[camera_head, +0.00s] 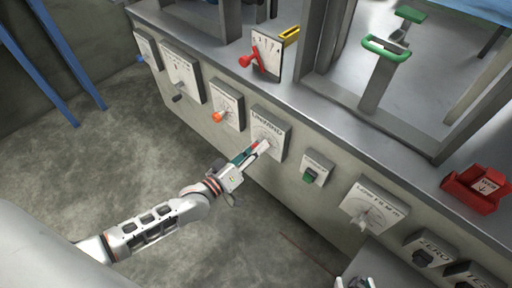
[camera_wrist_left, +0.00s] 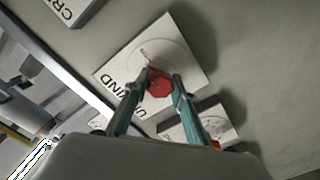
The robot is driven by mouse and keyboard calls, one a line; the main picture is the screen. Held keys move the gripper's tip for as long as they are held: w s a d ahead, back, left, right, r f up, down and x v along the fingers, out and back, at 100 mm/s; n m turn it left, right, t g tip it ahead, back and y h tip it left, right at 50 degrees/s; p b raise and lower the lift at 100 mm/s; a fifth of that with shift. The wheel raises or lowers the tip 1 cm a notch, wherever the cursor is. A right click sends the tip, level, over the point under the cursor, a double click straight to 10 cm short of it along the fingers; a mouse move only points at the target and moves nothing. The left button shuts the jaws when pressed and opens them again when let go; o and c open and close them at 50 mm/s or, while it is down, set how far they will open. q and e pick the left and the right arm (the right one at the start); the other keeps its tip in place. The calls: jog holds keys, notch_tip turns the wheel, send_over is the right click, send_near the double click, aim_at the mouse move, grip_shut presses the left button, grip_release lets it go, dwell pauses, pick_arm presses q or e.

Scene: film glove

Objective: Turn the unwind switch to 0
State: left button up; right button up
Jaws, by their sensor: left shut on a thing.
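The unwind switch is a white panel (camera_head: 275,119) marked UNWIND on the front of the machine, with a red knob (camera_wrist_left: 160,85) on its dial. The panel (camera_wrist_left: 190,38) shows tilted in the left wrist view. My left gripper (camera_head: 258,149) reaches it from the lower left. In the left wrist view its two green fingers (camera_wrist_left: 161,84) are shut on the red knob, one on each side. The fingers hide part of the dial, and I cannot read the knob's setting. A small part of my right gripper (camera_head: 360,283) shows at the bottom edge.
An orange-knobbed panel (camera_head: 227,103) stands left of the unwind panel and a green-switch panel (camera_head: 316,168) right of it. A larger dial panel (camera_head: 373,208) is further right. A red lever (camera_head: 250,61) and red box (camera_head: 476,189) are on the ledge. Floor (camera_head: 90,160) at left is clear.

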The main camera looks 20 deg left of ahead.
pick_arm(q)
jog(key=shift+r+n, duration=0.1)
jog(key=shift+n, duration=0.8)
jog(key=n, duration=0.2)
jog(key=shift+n, duration=0.4)
jog(key=n, duration=0.2)
jog(key=shift+f+n, duration=0.2)
jog(key=shift+n, duration=1.1)
jog(key=shift+f+n, duration=0.1)
jog(key=shift+n, duration=0.8)
jog(key=shift+n+b, duration=0.5)
jog(key=shift+n, duration=1.2)
pick_arm(e)
jog(key=shift+a+r, duration=0.2)
jog(key=shift+a, duration=0.15)
pick_arm(q)
jog(key=shift+n, duration=0.3)
pick_arm(e)
jog(key=shift+w, duration=0.1)
